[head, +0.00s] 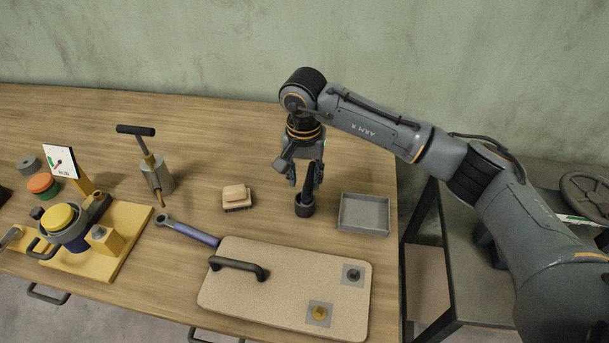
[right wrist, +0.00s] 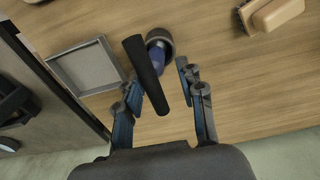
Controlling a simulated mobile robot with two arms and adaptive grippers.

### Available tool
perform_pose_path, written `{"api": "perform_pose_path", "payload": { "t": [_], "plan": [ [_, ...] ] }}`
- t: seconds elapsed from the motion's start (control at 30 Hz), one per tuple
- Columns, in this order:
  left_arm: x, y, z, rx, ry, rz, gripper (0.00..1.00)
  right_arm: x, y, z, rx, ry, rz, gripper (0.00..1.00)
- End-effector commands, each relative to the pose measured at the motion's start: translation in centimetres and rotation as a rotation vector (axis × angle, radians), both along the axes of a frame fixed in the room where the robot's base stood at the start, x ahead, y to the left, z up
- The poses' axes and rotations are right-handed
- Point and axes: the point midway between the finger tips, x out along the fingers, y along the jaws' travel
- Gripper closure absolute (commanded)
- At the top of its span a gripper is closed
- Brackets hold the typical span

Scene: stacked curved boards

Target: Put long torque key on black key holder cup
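The black key holder cup (head: 304,209) stands on the wooden table below my right gripper (head: 305,178). The cup also shows in the right wrist view (right wrist: 162,37). A key with a long black handle (right wrist: 146,75) and a bluish shaft stands in the cup, slightly tilted. Its dark handle (head: 310,180) is partly hidden by the fingers in the head view. In the right wrist view my right gripper (right wrist: 157,78) has its fingers on both sides of the handle, with gaps visible. My left gripper is not in view.
A grey tray (head: 364,213) stands right of the cup, a brush (head: 237,197) left. A speckled board (head: 285,285) with a black handle lies in front. A T-handled tool (head: 147,155) leans at a grey cylinder (head: 158,177). A blue-handled wrench (head: 187,231) lies behind the board.

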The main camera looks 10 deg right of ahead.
Motion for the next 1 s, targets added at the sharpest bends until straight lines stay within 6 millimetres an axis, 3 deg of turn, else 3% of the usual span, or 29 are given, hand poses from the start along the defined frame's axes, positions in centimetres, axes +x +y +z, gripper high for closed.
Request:
{"api": "perform_pose_path", "payload": {
  "t": [0.3, 0.37, 0.8, 1.0],
  "plan": [
    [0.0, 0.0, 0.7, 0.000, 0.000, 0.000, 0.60, 0.0, 0.0, 0.6, 0.000, 0.000, -0.001, 0.62],
    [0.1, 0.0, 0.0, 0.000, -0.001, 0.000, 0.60, 0.1, 0.0, 1.0, 0.001, -0.004, 0.000, 0.62],
    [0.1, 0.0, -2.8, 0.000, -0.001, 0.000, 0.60, -0.4, 0.2, 9.9, 0.000, -0.003, 0.000, 0.62],
    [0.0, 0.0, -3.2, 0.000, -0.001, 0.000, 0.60, -0.5, 0.2, 12.0, 0.001, -0.001, 0.000, 0.62]
  ]
}}
